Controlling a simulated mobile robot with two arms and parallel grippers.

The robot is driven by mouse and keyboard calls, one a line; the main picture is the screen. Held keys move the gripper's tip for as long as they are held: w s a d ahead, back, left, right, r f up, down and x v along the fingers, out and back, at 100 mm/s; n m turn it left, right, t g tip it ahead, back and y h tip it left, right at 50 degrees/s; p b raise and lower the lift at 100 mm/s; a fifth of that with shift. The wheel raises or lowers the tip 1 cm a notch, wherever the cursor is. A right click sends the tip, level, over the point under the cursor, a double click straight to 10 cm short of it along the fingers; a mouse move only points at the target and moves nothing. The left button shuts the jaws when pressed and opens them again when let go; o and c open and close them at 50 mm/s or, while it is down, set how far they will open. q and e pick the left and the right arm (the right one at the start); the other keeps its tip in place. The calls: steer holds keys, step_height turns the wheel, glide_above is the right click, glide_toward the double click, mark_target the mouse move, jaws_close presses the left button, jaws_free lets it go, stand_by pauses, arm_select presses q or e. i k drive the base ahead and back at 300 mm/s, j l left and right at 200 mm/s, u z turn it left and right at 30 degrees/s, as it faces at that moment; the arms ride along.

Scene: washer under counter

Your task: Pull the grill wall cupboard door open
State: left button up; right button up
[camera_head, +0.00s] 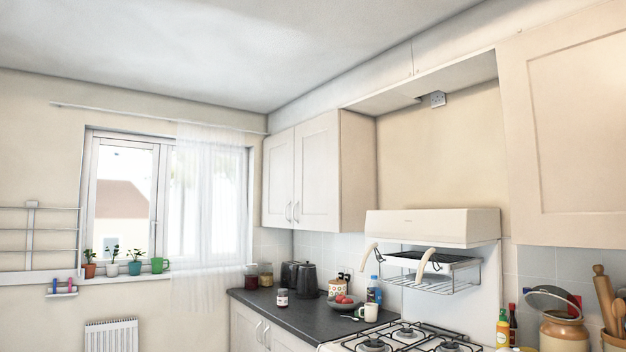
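A cream wall cupboard (558,128) with a large panelled door fills the upper right, and its door looks shut. No handle shows on the visible part; the right side is cut off by the frame. A second wall cupboard (318,172) with two panelled doors hangs left of the grill. Both its doors are shut, with two upright metal handles (293,211) near their lower meeting edges. The cream grill hood (432,226) is between the cupboards, above the hob. I cannot tell which cupboard the task names. Neither of my grippers is in view.
A grill pan (435,261) with curved cream handles sits on a wire rack under the hood. Below are the gas hob (400,340) and the dark counter (300,312), holding a kettle, jars, a bowl and a mug. Crocks and bottles stand lower right.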

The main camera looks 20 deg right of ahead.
mark_target(317, 205)
steer(key=i+z, duration=0.2)
steer(key=i, duration=2.55)
